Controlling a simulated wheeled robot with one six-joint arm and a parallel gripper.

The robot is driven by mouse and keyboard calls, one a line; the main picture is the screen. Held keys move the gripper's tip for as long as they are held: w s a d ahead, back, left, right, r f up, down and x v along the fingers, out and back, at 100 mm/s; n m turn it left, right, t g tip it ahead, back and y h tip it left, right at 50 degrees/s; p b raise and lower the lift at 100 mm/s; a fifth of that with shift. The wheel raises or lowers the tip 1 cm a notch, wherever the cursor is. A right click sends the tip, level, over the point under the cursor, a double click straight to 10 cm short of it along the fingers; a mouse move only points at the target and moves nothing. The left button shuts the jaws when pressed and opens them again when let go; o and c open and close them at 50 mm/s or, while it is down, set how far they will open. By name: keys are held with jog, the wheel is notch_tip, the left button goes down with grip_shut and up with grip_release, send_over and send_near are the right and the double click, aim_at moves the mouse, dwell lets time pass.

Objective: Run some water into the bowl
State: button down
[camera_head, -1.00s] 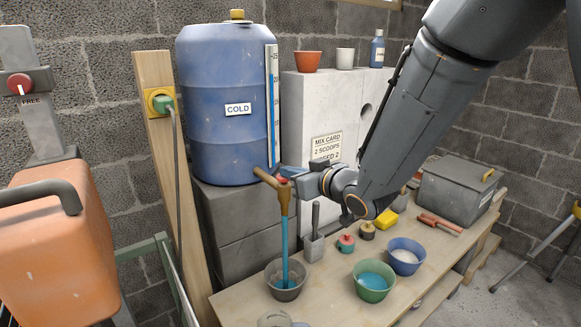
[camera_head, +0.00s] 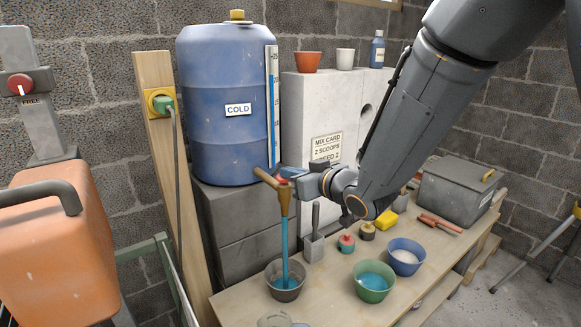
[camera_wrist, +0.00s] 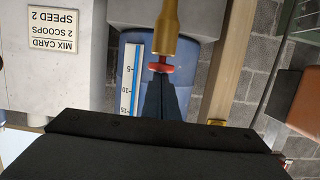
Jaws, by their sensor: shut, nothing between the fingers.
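A brass tap (camera_head: 270,183) sticks out from the blue barrel (camera_head: 215,140) labelled COLD. A blue stream of water (camera_head: 284,240) falls from its spout into a grey bowl (camera_head: 287,295) on the bench, with blue water in its bottom. My gripper (camera_head: 288,174) is shut and empty, at the tap's red handle. In the wrist view, which is upside down, the shut fingertips (camera_wrist: 163,82) are up against the red handle (camera_wrist: 159,68) beside the brass spout (camera_wrist: 171,30). Whether they touch it is hard to tell.
A level gauge (camera_head: 271,105) runs up the barrel's side. A green bowl (camera_head: 373,293) with blue liquid and a blue bowl (camera_head: 406,266) with pale contents stand right on the bench. A scoop-like grey tool (camera_head: 314,245) stands behind the stream. A wooden post (camera_head: 165,170) rises at left.

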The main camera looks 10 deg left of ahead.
jog(key=shift+s+d+f, duration=0.1)
jog(key=shift+s+f, duration=0.05)
jog(key=shift+f, duration=0.3)
jog(key=s+d+r+p, duration=0.1)
jog(key=s+d+r, duration=0.5)
jog(key=d+r, duration=0.1)
jog(key=shift+r, duration=0.15)
dwell(0.4)
jog(key=shift+d, duration=0.15)
dwell(1.0)
